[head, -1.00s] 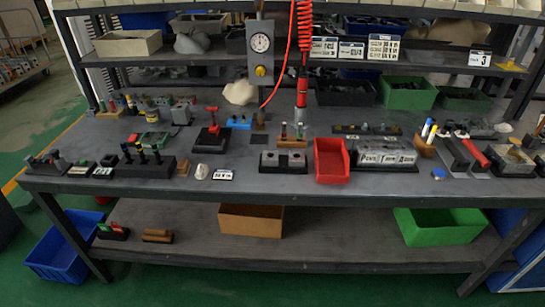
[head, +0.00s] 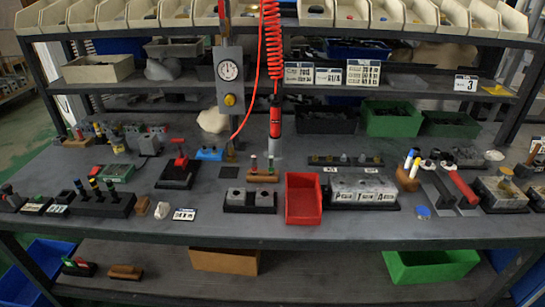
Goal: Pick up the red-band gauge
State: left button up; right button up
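A small brown wooden stand (head: 262,178) sits on the workbench near its middle, just behind a dark block with two metal pieces. Two slim upright pins stand in it: a green-topped pin (head: 253,162) on the left and a pin with a reddish top (head: 271,164) on the right. The right pin looks like the red-band gauge, but it is too small to be sure. A black block (head: 100,206) at the left holds several dark pins with yellow and blue marks. Neither of my grippers is in view.
A red bin (head: 304,198) stands to the right of the wooden stand. A red coiled hose with a hanging tool (head: 275,120) comes down behind the stand. A grey gauge column (head: 229,80) rises behind-left. The bench's front strip is mostly clear.

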aim_at(254, 158)
jog(key=i+l+u, duration=0.15)
jog(key=u, duration=0.25)
jog(key=i+l+u, duration=0.1)
jog(key=l+u, duration=0.3)
jog(key=i+l+u, duration=0.1)
jog(key=l+u, duration=0.3)
jog(key=u, duration=0.45)
